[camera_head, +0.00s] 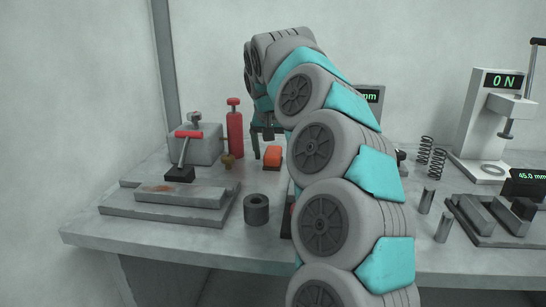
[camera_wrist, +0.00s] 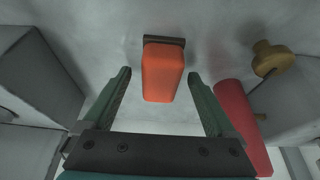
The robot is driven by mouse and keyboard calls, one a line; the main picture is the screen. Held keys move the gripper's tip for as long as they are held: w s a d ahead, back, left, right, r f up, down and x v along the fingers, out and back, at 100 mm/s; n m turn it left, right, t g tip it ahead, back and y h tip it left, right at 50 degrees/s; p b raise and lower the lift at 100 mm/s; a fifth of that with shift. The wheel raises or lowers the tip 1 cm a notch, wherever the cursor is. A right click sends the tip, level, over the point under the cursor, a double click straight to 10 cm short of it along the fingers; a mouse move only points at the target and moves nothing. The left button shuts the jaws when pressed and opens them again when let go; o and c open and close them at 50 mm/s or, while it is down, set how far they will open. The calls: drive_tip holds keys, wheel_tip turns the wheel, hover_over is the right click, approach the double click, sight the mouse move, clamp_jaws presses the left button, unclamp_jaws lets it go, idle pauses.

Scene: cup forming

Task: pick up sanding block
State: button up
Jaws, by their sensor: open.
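The sanding block, an orange block with a dark base, stands on the table behind the dark hollow cylinder in the head view (camera_head: 272,153). In the wrist view the sanding block (camera_wrist: 163,75) appears between the two finger tips, with its dark edge at the far end. My gripper (camera_wrist: 160,76) is open, with a finger on either side of the block in the picture and visible gaps to both. Nothing is held. In the head view my arm hides part of the gripper, and one greenish finger shows just left of the block. The height of the fingers above the block is hard to tell.
A red bottle (camera_wrist: 238,120) and a brass knob (camera_wrist: 270,58) are close on the right in the wrist view. A large grey block (camera_wrist: 35,75) is at the left. The dark hollow cylinder (camera_head: 256,210) stands nearer the table's front edge. Springs (camera_head: 431,158) and a gauge stand (camera_head: 490,120) are at right.

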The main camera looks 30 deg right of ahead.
clamp_jaws()
idle(0.8)
